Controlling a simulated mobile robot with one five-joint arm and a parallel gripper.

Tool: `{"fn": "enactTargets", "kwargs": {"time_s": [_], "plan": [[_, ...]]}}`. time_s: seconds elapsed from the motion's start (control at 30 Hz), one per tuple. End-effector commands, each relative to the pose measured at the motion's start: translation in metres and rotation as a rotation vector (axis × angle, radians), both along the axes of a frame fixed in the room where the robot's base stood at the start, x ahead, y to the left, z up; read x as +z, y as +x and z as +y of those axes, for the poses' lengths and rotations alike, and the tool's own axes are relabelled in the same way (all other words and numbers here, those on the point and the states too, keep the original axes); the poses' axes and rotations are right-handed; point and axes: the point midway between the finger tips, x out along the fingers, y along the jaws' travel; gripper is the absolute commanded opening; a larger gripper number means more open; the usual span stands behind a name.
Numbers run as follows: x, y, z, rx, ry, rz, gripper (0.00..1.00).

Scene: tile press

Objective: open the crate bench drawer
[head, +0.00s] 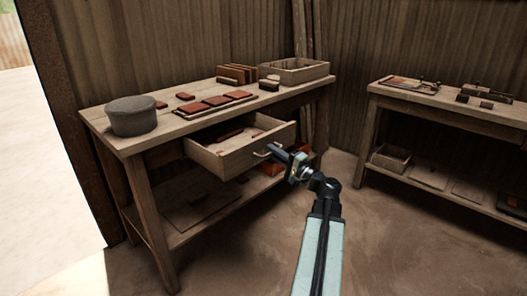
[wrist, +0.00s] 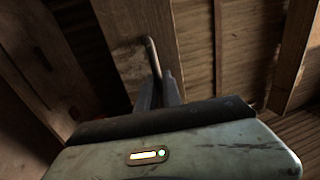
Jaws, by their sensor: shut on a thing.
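The crate bench (head: 180,129) stands at the left against the wooden wall. Its drawer (head: 226,161) is pulled well out from under the top, and reddish pieces show inside. A curved metal handle (head: 266,151) is on the drawer front. My gripper (head: 273,150) is at the front and shut on the handle. In the wrist view the handle (wrist: 152,55) runs down between the two fingers (wrist: 160,90), against the wooden drawer front (wrist: 122,28). The exact contact of the fingertips is dark and partly hidden.
A grey round pot (head: 132,116), red tiles (head: 216,101) and a wooden crate (head: 294,71) are on the bench top. A lower shelf (head: 190,215) lies under the drawer. A second bench (head: 450,110) stands at the right. The floor (head: 230,265) in front is clear.

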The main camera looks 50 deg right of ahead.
Motion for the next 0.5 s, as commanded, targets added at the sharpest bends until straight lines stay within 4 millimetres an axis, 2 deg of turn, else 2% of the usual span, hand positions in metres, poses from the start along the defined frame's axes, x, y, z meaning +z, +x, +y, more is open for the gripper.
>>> {"fn": "enactTargets", "kwargs": {"time_s": [0.5], "plan": [[0.0009, 0.0036, 0.0089, 0.018, 0.002, -0.003, 0.0]]}}
